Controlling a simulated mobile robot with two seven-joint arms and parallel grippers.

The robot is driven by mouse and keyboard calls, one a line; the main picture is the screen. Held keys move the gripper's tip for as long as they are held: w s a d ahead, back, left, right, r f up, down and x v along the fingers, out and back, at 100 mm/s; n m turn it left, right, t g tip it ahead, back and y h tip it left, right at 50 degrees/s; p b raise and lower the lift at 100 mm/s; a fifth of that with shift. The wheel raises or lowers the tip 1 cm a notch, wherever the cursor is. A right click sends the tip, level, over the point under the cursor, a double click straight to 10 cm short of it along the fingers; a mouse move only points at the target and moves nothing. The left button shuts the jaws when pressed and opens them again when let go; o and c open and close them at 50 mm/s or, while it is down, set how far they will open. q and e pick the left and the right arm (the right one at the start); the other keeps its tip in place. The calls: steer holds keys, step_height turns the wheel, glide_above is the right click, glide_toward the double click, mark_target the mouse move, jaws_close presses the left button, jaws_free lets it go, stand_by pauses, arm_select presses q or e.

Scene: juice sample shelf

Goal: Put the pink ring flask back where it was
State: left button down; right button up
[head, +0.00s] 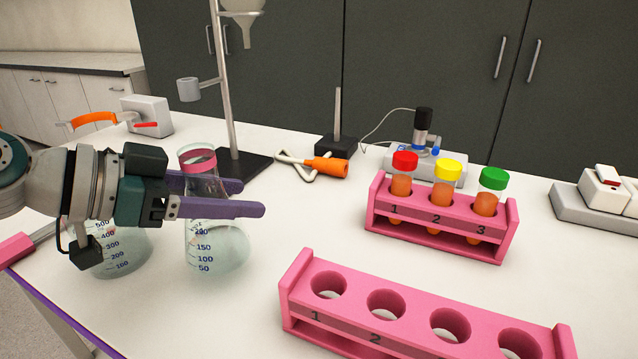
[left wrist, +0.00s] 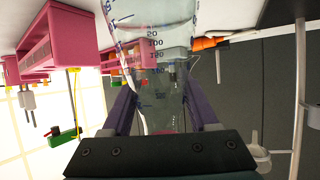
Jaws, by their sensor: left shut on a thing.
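The pink ring flask (head: 218,248) is a clear conical flask with a pink band around its neck and blue volume marks. It stands upright at the left of the table in the head view. My left gripper (head: 252,198) is shut on it, with purple fingers on either side below the band. In the left wrist view the flask (left wrist: 155,50) fills the space between the fingers (left wrist: 155,105). I cannot tell whether its base touches the table. My right gripper is not in view.
A larger flask (head: 122,258) stands close on the left, partly hidden by my gripper. A retort stand (head: 243,165) is behind. A pink rack (head: 440,235) holds three capped tubes; an empty pink rack (head: 408,325) is in front. White table shows between flask and racks.

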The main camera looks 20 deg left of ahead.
mark_target(235, 222)
arm_select(q)
steer(key=shift+f+b, duration=0.35)
steer(key=shift+f, duration=1.4)
steer(key=shift+f+b, duration=0.2)
steer(key=shift+b, duration=0.1)
steer(key=shift+c, duration=0.8)
jaws_free()
steer(key=shift+r, duration=0.1)
steer(key=shift+r+p, duration=0.15)
steer(key=shift+p, duration=0.15)
steer(key=v, duration=1.2)
steer(key=shift+b, duration=0.45)
steer(key=shift+d, duration=0.1)
